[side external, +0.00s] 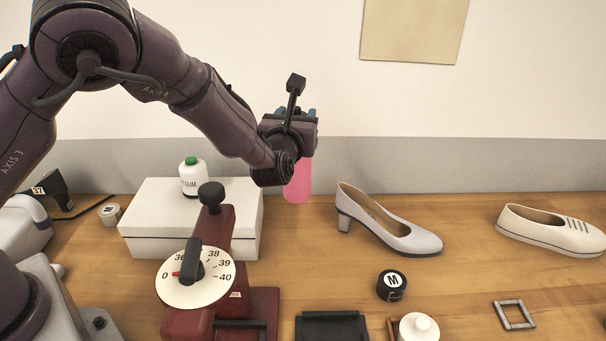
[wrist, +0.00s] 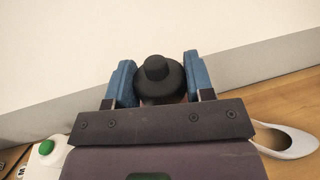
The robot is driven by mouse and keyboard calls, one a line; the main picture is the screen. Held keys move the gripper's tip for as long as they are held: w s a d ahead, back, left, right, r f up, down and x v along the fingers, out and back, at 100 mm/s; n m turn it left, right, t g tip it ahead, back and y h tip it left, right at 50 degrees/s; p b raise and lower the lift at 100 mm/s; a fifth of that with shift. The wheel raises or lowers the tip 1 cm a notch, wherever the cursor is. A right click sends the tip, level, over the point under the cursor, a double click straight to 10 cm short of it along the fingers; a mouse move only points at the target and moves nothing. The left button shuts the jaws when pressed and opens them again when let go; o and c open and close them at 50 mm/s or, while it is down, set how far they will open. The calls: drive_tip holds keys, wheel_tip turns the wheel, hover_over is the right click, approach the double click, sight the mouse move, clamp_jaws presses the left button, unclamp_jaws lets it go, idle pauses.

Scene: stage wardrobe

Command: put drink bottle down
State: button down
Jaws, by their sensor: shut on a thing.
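The drink bottle (side external: 298,184) shows as a pink, upright body below my gripper (side external: 296,118) in the side view. Its upper part is hidden by the gripper there. In the wrist view the bottle's black cap (wrist: 158,76) sits between the two blue fingers of my gripper (wrist: 158,84). My gripper is shut on the bottle.
A white box (side external: 138,221) with a green-capped white bottle (side external: 192,180) on it stands left. A red dial device (side external: 197,322) is in front. A heeled shoe (side external: 400,238) stands right, a flat shoe (side external: 548,232) farther right. Bare wood (side external: 305,250) lies between box and heel.

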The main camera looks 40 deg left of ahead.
drive_tip(key=shift+d+r, duration=0.1)
drive_tip(key=shift+r, duration=0.2)
drive_tip(key=shift+d, duration=0.3)
drive_tip(key=shift+s+d+n+g+y, duration=2.15)
drive_tip(key=shift+s+d, duration=2)
drive_tip(key=shift+d, duration=2.65)
wheel_tip(320, 180, down, 10)
drive_tip(key=shift+a+r, duration=0.15)
drive_tip(key=shift+s+y, duration=0.1)
drive_tip(key=shift+y, duration=0.15)
drive_tip(key=shift+c, duration=2.4)
unclamp_jaws()
drive_tip(key=shift+f, duration=0.2)
